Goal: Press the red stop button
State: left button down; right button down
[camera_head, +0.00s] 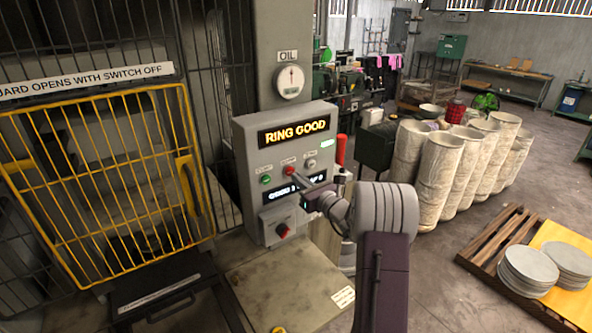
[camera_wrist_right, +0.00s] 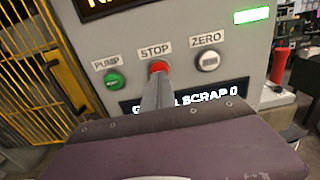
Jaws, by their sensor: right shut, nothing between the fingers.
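The red stop button (camera_head: 289,170) sits on the grey control panel (camera_head: 247,150), under a STOP label. In the right wrist view the stop button (camera_wrist_right: 157,66) is the middle one of three. My right gripper (camera_head: 296,178) is shut and empty, pointing at the panel. In the wrist view the closed fingertips (camera_wrist_right: 158,77) overlap the button's lower edge. I cannot tell whether they touch it. My left gripper is not in view.
A green PUMP button (camera_wrist_right: 114,80) and a pale ZERO button (camera_wrist_right: 208,61) flank the stop button. A red rotary switch (camera_head: 282,230) is lower on the panel. A yellow guard gate (camera_head: 110,185) stands left.

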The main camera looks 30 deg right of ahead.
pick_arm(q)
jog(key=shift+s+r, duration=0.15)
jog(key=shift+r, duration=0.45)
pick_arm(e)
jog(key=shift+w, duration=0.7)
jog(key=shift+a, duration=0.1)
